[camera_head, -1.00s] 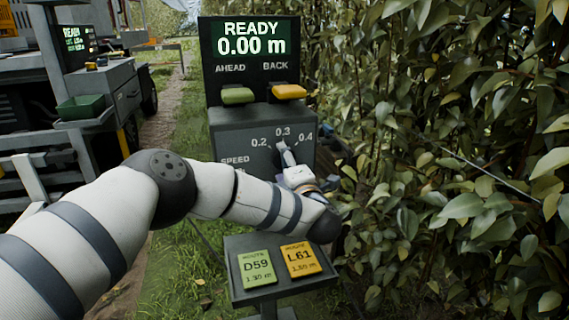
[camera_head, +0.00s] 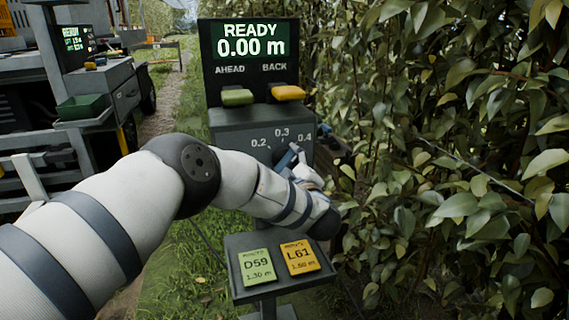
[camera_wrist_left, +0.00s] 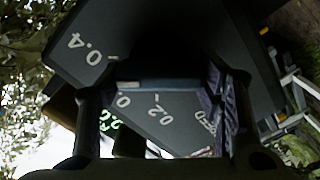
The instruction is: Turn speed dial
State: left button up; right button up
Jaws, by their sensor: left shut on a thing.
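The speed dial (camera_head: 288,155) is on the sloping grey face of the control box, below the marks 0.2, 0.3 and 0.4. My left gripper (camera_head: 296,163) is at the dial and shut on it. Its upper end leans right, towards the side between 0.3 and 0.4; the exact setting is hard to read because the gripper covers much of the dial. In the left wrist view, a blue-grey bar (camera_wrist_left: 158,85), seemingly the dial's grip, lies between the dark fingers. My right gripper is not in view.
The display (camera_head: 250,40) reads READY 0.00 m. Below it are a green AHEAD button (camera_head: 237,97) and a yellow BACK button (camera_head: 288,92). A tray (camera_head: 243,295) with cards D59 and L61 stands below my forearm. Dense foliage (camera_head: 450,150) closes the right side.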

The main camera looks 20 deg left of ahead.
pick_arm(q)
jog(key=shift+m, duration=0.5)
jog(key=o, duration=1.2)
jog(key=shift+c, duration=0.2)
jog(key=v, duration=1.2)
